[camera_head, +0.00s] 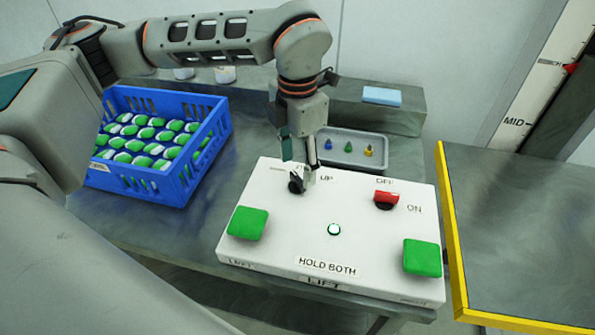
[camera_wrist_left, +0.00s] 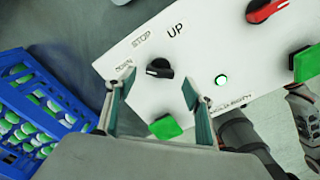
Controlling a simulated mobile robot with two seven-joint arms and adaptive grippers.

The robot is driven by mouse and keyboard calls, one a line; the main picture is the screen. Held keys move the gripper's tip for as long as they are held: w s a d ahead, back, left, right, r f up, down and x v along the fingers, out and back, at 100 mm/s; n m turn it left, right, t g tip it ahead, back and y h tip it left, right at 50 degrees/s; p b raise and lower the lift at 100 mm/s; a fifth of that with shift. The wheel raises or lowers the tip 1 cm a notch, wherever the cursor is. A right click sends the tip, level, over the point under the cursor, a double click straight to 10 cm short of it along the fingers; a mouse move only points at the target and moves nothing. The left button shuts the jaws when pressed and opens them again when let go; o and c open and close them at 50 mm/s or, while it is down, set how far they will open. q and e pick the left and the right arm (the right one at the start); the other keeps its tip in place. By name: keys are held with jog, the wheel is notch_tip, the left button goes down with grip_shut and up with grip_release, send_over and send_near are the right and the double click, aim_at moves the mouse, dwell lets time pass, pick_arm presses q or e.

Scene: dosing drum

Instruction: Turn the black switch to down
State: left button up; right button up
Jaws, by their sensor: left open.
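The black switch (camera_head: 296,182) is a rotary knob at the upper left of the white control box (camera_head: 290,225). In the left wrist view the black switch (camera_wrist_left: 160,68) lies between and slightly beyond my spread fingertips. A small pale mark shows at the knob's left end, towards a small label that seems to read DOWN; the STOP and UP labels lie above. My left gripper (camera_head: 299,162) points down over the knob and partly hides it and its labels in the head view. The gripper also shows in the left wrist view (camera_wrist_left: 156,84), open and empty. Contact cannot be told.
The box also carries a red switch (camera_head: 386,198), green buttons (camera_head: 248,223) (camera_head: 422,257) and a lit round button (camera_head: 334,229). A blue crate (camera_head: 178,188) of green-and-white items stands left. A grey tray (camera_head: 383,143) stands behind. A yellow-edged platform (camera_head: 449,215) is at right.

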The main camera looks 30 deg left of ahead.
aim_at(298, 178)
pick_arm(q)
notch_tip(298, 178, up, 9)
jog(key=shift+f, duration=0.2)
dwell(0.6)
